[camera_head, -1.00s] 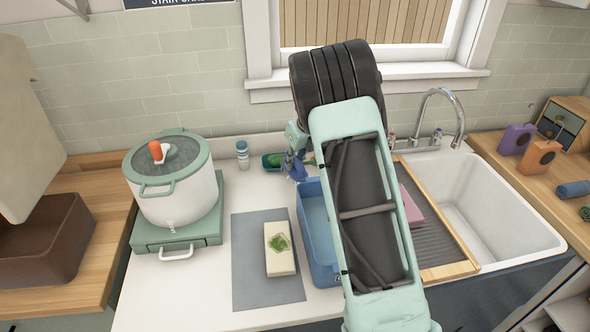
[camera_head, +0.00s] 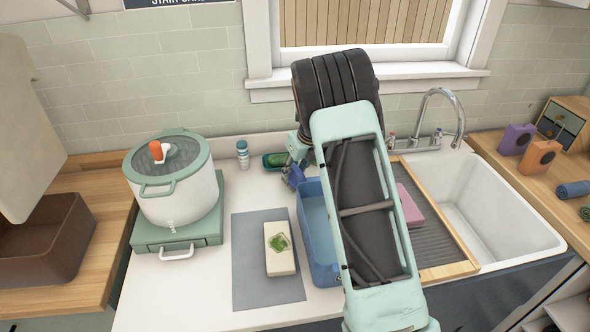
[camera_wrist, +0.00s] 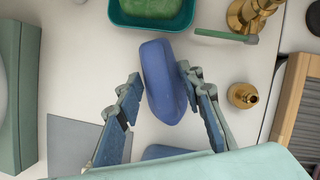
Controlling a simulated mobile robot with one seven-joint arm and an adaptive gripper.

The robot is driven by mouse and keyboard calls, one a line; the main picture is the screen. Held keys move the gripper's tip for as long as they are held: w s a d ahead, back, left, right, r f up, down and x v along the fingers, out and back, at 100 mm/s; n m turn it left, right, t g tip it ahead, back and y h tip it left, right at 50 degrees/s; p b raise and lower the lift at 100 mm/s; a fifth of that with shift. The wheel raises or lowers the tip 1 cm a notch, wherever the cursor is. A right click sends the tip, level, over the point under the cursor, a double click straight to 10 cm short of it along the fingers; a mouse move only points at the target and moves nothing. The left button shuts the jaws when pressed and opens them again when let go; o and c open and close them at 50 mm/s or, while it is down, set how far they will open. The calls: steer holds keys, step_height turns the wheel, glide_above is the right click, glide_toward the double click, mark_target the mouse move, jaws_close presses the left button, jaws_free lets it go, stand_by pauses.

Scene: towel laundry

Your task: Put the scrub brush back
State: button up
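The scrub brush shows as a smooth blue, rounded oblong body (camera_wrist: 163,82) in the wrist view. In the head view, a small part of it (camera_head: 296,177) shows beside the blue basin. My gripper (camera_wrist: 160,78) is open, with one finger on each side of the brush. A gap shows between the left finger and the brush; the right finger is close to it, and contact is unclear. The brush's underside is hidden. A teal dish (camera_wrist: 118,18) with a green sponge (camera_wrist: 152,6) lies just beyond the brush; the dish also shows in the head view (camera_head: 267,166).
The blue basin (camera_head: 312,215) stands partly under my arm. Brass fittings (camera_wrist: 243,95) stand right of my gripper in the wrist view. A grey mat (camera_head: 248,285) holds a cream block with a green patch. A pot (camera_head: 180,200) stands left; the sink (camera_head: 510,220) is right.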

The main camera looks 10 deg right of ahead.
steer(key=v, duration=1.2)
steer(key=shift+r+b, duration=0.15)
steer(key=shift+b, duration=0.3)
